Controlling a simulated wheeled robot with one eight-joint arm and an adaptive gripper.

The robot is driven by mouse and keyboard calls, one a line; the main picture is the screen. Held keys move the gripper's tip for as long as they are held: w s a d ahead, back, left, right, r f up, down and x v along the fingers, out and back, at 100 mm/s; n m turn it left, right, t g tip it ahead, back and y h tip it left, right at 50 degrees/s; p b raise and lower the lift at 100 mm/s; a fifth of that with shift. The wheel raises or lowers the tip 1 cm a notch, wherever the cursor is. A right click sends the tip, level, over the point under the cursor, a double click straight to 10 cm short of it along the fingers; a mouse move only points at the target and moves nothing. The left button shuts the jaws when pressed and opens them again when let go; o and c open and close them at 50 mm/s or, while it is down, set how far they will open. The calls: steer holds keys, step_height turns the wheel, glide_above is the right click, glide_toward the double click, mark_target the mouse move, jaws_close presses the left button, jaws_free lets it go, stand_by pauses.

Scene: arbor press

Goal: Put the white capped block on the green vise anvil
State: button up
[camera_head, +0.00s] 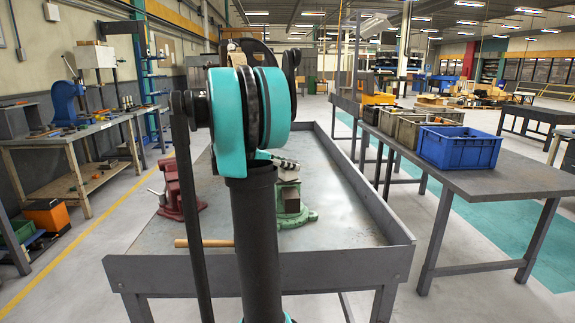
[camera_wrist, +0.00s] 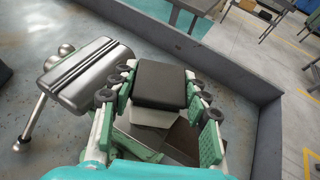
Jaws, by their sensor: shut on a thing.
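In the wrist view, the block (camera_wrist: 158,85) has a dark flat cap and a white side below it. My gripper (camera_wrist: 159,105) has green-padded fingers on both sides of the block and is shut on it. Under the block, part of the green vise (camera_wrist: 135,143) and a brownish surface show; whether the block touches them I cannot tell. A silver ridged metal piece (camera_wrist: 85,72) with a ball-ended handle lies to the left. In the head view, the green vise (camera_head: 296,213) stands on the grey table, partly hidden behind my arm, with my gripper just above it.
A red vise (camera_head: 180,188) stands left of my arm on the grey table (camera_head: 340,240), which has raised edges. A wooden handle (camera_head: 205,243) lies near its front. A blue crate (camera_head: 460,147) stands on the right bench. The table's right side is clear.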

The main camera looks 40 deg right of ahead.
steer(key=o, duration=1.4)
steer(key=s+v, duration=0.1)
steer(key=v, duration=1.1)
steer(key=shift+w, duration=0.45)
steer(key=shift+r, duration=0.15)
